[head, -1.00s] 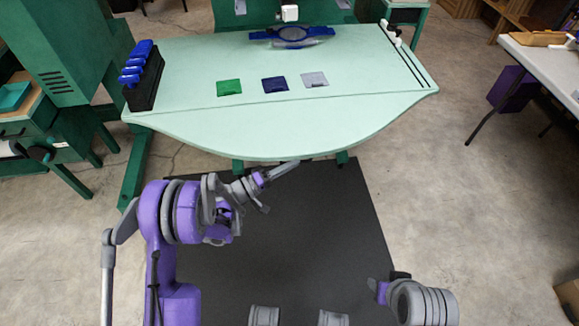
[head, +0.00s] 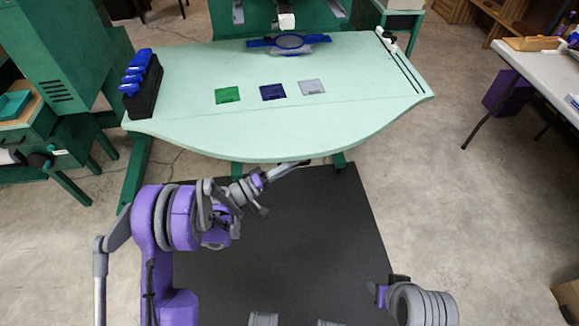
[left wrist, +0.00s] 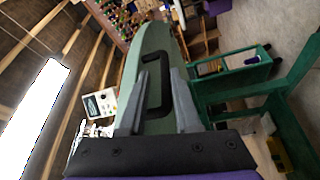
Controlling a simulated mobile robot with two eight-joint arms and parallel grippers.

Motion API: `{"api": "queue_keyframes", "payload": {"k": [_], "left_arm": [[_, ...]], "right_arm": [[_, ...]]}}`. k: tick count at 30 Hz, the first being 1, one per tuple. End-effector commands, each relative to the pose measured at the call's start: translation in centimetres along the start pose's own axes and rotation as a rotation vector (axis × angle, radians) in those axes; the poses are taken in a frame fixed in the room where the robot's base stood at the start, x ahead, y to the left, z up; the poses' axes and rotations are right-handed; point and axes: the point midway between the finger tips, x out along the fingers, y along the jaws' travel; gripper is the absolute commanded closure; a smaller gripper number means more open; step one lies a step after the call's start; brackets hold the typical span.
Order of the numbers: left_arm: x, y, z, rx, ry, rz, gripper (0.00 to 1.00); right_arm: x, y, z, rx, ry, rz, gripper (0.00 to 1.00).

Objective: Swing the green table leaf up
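The green table leaf (head: 260,145) is the pale green, curved front part of the table. In the head view it lies about level with the tabletop behind a thin seam. The left wrist view shows a green panel (left wrist: 152,48), apparently the leaf's underside, with a black loop handle (left wrist: 146,85). My left gripper (head: 292,167) is at the leaf's front edge, its tips partly under the rim. In the left wrist view its two fingers (left wrist: 158,90) are apart, with the handle in front and between them; contact is unclear. My right arm is at lower right; its fingers cannot be made out.
The tabletop holds a black rack with blue items (head: 143,85), green (head: 228,95), dark blue (head: 272,92) and grey (head: 312,87) squares, and a blue-framed ring (head: 290,42). A dark mat (head: 300,240) covers the floor in front. A white table (head: 545,70) stands at right.

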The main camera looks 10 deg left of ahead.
Motion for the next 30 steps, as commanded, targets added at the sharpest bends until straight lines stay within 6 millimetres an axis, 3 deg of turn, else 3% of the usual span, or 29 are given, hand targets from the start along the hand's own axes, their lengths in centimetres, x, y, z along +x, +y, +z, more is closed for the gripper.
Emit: {"api": "queue_keyframes", "payload": {"k": [14, 24, 30], "left_arm": [[-0.8, -0.2, 0.0, 0.001, 0.0, -0.003, 0.73], [-7.3, -0.2, -0.1, 0.002, 0.002, -0.004, 0.73], [-10.1, -0.1, 0.0, 0.001, 0.001, -0.003, 0.73]], "right_arm": [[0.0, 0.0, 0.0, 0.0, 0.0, 0.0, 0.5], [-0.1, 0.0, -0.1, 0.0, 0.0, 0.0, 0.5], [-0.2, 0.0, -0.1, 0.0, 0.001, 0.0, 0.5]]}}
